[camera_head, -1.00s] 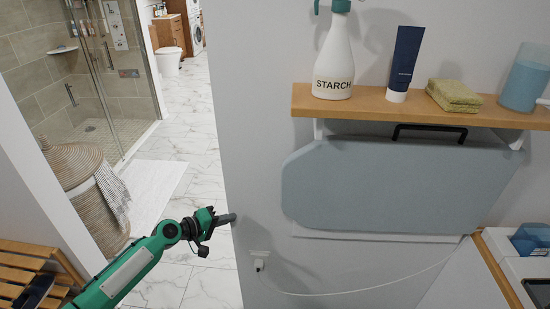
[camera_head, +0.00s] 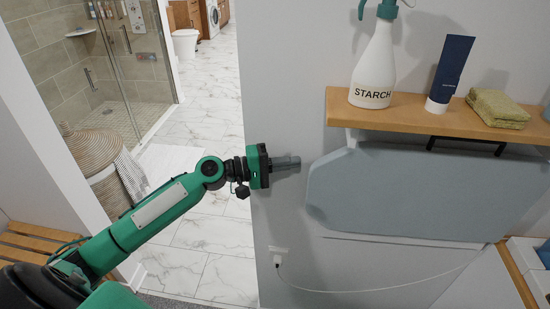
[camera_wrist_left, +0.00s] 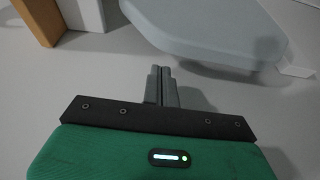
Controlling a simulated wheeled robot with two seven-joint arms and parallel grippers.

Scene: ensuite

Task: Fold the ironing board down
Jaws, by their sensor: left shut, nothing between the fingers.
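The grey-blue ironing board (camera_head: 420,195) is folded up flat against the wall under the shelf. A black handle (camera_head: 466,145) shows at its top edge. My left gripper (camera_head: 298,162) is shut and empty, just left of the board's rounded left end, apart from it in the head view. In the left wrist view my shut fingers (camera_wrist_left: 162,70) point toward the wall, with the board (camera_wrist_left: 215,30) close by at upper right. My right gripper is not in view.
A wooden shelf (camera_head: 405,114) above the board holds a starch bottle (camera_head: 374,65), a dark blue tube (camera_head: 450,70) and a folded green cloth (camera_head: 497,106). A white cord runs from a wall outlet (camera_head: 279,252) below. A woven basket (camera_head: 92,155) stands at left.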

